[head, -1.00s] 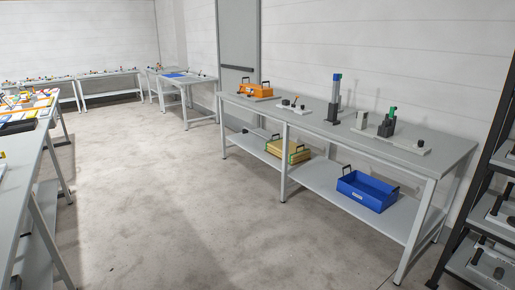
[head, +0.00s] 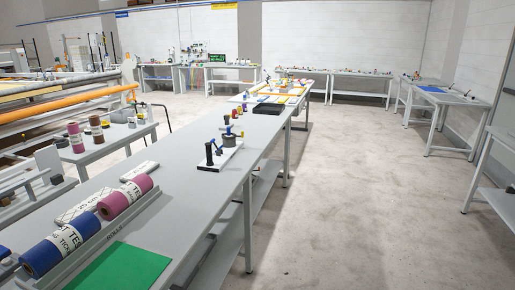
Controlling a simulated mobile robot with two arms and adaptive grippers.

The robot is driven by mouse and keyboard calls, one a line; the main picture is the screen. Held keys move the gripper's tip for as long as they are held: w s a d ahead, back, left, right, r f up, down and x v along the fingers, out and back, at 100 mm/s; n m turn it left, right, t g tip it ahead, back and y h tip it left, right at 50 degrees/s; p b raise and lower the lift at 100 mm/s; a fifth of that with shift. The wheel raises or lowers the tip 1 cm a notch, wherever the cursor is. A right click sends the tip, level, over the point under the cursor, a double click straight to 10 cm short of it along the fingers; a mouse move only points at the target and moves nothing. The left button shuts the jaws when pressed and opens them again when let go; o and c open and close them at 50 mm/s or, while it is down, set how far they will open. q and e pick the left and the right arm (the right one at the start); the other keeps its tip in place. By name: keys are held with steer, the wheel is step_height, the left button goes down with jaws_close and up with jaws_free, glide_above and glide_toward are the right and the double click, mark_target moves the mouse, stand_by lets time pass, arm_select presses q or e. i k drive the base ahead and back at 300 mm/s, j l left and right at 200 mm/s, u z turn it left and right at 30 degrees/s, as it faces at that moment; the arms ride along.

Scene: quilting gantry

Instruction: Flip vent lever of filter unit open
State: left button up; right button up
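A small fixture (head: 229,140) stands on the long grey table, past the rolls. It has a white base plate, a dark grey cylinder, a blue top part and a black upright piece at its near left end. It may be the filter unit, but I cannot tell for sure. I cannot make out a vent lever or its position at this size. Neither of my grippers is in view.
The long grey table (head: 172,190) holds blue (head: 60,242) and pink (head: 126,195) rolls, a green sheet (head: 120,268) and a black tray (head: 268,108). A quilting frame with an orange bar (head: 60,105) stands left. The concrete floor (head: 335,190) to the right is clear.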

mark_target(214, 139)
steer(key=i+l+u, duration=0.25)
steer(key=i+u, duration=0.2)
steer(key=i+l, duration=0.3)
steer(key=i+l+z, duration=0.1)
steer(key=i+l, duration=0.2)
steer(key=i, duration=0.25)
steer(key=i+l, duration=0.25)
steer(key=i, duration=0.15)
steer(key=i+l+z, duration=0.1)
steer(key=i+l, duration=0.15)
steer(key=i, duration=0.2)
steer(key=i+l, duration=0.25)
steer(key=i, duration=0.15)
